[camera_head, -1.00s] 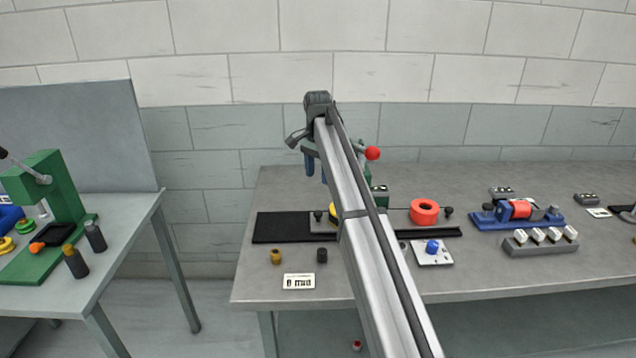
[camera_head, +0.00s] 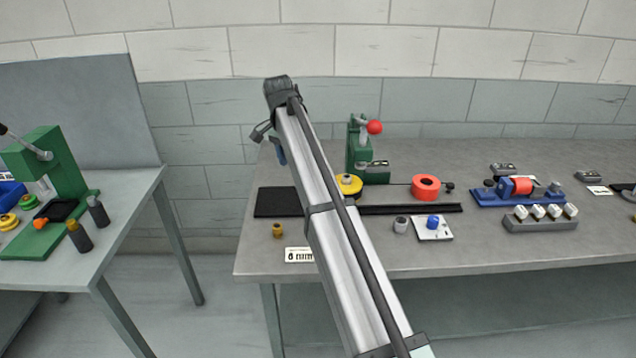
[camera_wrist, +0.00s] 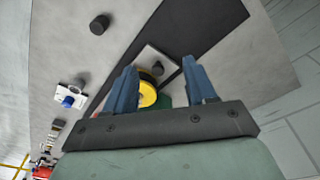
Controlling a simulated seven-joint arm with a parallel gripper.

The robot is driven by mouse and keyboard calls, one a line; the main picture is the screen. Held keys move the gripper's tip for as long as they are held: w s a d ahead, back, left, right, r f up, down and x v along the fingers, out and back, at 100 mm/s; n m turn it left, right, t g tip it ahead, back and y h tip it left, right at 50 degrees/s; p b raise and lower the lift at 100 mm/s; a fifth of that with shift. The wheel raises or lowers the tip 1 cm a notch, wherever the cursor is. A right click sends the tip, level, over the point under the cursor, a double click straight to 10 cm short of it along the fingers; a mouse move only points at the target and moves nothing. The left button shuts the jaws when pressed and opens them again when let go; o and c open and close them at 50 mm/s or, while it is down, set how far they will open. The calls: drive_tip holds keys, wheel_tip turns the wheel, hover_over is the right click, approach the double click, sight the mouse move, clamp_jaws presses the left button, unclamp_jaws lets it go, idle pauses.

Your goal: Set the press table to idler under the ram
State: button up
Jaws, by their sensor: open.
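The press table (camera_head: 390,185) lies along a dark rail (camera_head: 277,202) at the foot of the green press (camera_head: 357,150). It carries a yellow ring-shaped piece (camera_head: 350,184) at the left and a red ring (camera_head: 425,188) at the right, with a dark knob (camera_head: 449,187) at its right end. My gripper (camera_head: 280,152) is open and empty, left of the press. In the wrist view my fingers (camera_wrist: 160,66) straddle the view of a grey plate with a dark knob (camera_wrist: 157,67); they look apart from it. The yellow piece (camera_wrist: 148,93) shows behind. My arm hides the table's left end in the head view.
A brass cap (camera_head: 278,230), a label card (camera_head: 299,255), a grey cylinder (camera_head: 400,225) and a white plate with a blue knob (camera_head: 433,229) lie in front. A blue fixture (camera_head: 518,190) stands right. A second bench with a green press (camera_head: 45,180) is left, across a gap.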

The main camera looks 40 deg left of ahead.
drive_tip(key=w+f+t, duration=0.1)
drive_tip(key=w+f, duration=0.2)
drive_tip(key=f, duration=0.1)
drive_tip(key=w+d+f+t, duration=0.1)
drive_tip(key=w+f, duration=0.2)
drive_tip(key=f, duration=0.1)
drive_tip(key=w+f+m+t, duration=0.1)
drive_tip(key=w+f, duration=0.2)
drive_tip(key=f, duration=0.1)
drive_tip(key=shift+d+f, duration=0.1)
drive_tip(key=shift+d, duration=0.25)
drive_tip(key=shift+c, duration=0.3)
clamp_jaws()
idle(0.3)
